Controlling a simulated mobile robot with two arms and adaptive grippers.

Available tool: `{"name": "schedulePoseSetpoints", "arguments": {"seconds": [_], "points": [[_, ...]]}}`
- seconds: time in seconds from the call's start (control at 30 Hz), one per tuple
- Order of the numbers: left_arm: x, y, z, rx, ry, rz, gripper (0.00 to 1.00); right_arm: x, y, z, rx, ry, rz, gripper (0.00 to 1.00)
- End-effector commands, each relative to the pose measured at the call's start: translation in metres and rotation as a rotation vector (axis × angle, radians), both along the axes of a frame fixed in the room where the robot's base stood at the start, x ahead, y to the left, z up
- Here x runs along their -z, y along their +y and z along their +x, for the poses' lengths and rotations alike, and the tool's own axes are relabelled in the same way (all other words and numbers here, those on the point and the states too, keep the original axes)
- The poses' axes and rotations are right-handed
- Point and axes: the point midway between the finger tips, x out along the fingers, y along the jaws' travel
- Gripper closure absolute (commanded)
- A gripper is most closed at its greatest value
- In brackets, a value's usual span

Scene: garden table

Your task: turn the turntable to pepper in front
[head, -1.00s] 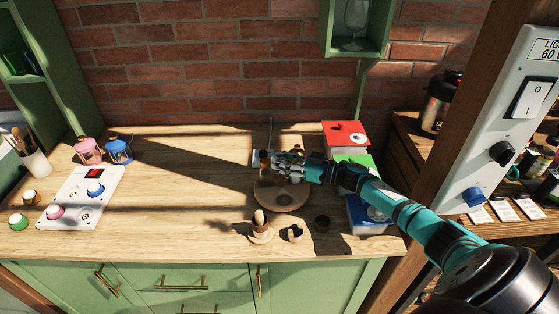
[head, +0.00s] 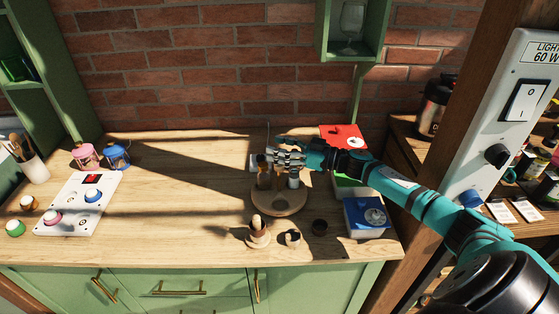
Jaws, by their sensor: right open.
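The turntable (head: 279,207) is a round wooden disc on the counter, right of the middle. A brown-topped jar (head: 264,172) stands on its back left part and a white jar (head: 294,180) on its back right part. I cannot tell which holds pepper. My right gripper (head: 281,160) is open over the back of the turntable, close to the jars. It hides part of them, and I cannot tell whether it touches them. My left gripper is not in view.
The counter's left middle is clear.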

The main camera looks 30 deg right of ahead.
Motion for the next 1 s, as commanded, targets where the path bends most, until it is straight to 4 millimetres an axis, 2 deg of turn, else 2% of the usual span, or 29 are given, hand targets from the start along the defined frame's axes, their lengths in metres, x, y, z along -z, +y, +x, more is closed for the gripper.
{"name": "schedulePoseSetpoints", "arguments": {"seconds": [0.1, 0.3, 1.0], "points": [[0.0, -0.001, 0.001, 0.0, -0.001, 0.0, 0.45, -0.019, 0.0, 0.0, -0.001, 0.001, -0.004, 0.49], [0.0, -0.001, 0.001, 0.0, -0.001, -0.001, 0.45, -0.033, 0.0, -0.001, 0.0, 0.002, 0.0, 0.49], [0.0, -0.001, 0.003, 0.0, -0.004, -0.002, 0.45, -0.034, 0.0, -0.001, 0.0, 0.002, 0.0, 0.49]]}}
